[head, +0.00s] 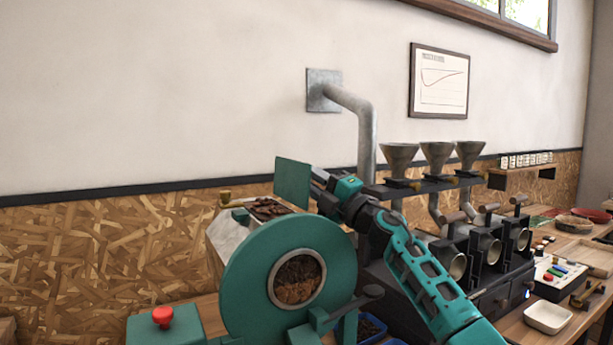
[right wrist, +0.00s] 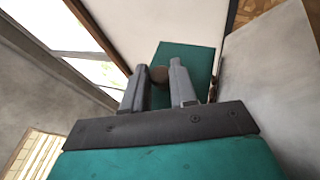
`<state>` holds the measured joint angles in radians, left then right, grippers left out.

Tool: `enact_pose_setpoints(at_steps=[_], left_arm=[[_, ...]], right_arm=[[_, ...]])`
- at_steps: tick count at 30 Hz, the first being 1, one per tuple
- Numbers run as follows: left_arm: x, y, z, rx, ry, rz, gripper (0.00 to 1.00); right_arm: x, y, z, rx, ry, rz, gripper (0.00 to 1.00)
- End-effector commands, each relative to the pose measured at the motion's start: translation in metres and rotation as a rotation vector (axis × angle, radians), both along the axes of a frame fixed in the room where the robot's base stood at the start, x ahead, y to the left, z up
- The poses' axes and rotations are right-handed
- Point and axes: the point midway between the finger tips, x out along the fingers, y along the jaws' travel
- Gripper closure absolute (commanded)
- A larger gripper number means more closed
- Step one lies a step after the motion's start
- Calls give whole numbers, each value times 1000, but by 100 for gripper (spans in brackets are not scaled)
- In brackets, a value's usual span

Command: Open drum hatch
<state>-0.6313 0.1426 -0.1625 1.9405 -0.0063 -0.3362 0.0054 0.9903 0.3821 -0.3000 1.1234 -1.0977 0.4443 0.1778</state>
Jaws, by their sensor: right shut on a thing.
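The drum (head: 225,250) has a teal front with a round window (head: 297,279), and dark beans show through the glass. On its top is an opening with dark brown beans (head: 268,209). The hatch (head: 293,183) is a flat teal plate standing close to upright at the right of this opening. My right gripper (head: 316,177) is at the plate's right side. In the right wrist view its fingers are shut on a round brown knob (right wrist: 159,75) in front of the teal hatch (right wrist: 197,58). My left gripper is out of view.
A grey flue pipe (head: 362,125) rises behind my right arm. Metal funnels (head: 437,155) and a dark sample roaster (head: 485,262) stand to the right. A red button (head: 162,316) sits at front left. The air left of the hatch is clear.

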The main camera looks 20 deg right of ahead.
Motion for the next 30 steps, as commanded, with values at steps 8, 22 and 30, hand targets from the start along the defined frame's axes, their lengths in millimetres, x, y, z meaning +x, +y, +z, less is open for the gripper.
enact_pose_setpoints(at_steps=[8,22,30], left_arm=[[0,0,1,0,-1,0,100],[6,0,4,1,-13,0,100],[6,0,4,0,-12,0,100]], right_arm=[[0,-4,-4,98,18,2,100],[1,-5,-5,120,22,3,100],[1,-5,-5,119,22,2,55]])
